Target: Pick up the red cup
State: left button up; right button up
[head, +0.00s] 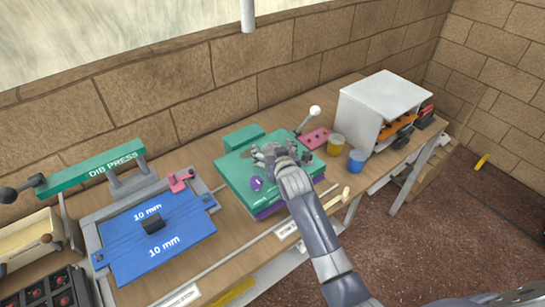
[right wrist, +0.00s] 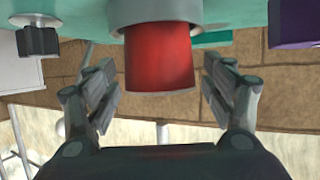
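The red cup (right wrist: 158,58) shows in the right wrist view, between the two fingers of my right gripper (right wrist: 158,85). It adjoins a grey ring on a green surface (right wrist: 75,15) at the top of that picture. The fingers are apart, with a visible gap on each side of the cup. In the head view my right gripper (head: 270,155) is over the green machine (head: 235,178) on the bench. I cannot make out the red cup there; the hand and arm cover that area. My left gripper is not in view.
A yellow cup (head: 336,145) and a blue cup (head: 356,161) stand right of the machine, by a white open box (head: 385,95). A white-knobbed lever (head: 314,111) rises behind. A blue press plate (head: 190,230) lies left. The brick wall (head: 240,80) is close behind.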

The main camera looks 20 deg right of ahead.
jog(key=c, duration=1.1)
jog(key=shift+c, duration=0.2)
jog(key=shift+r, duration=0.15)
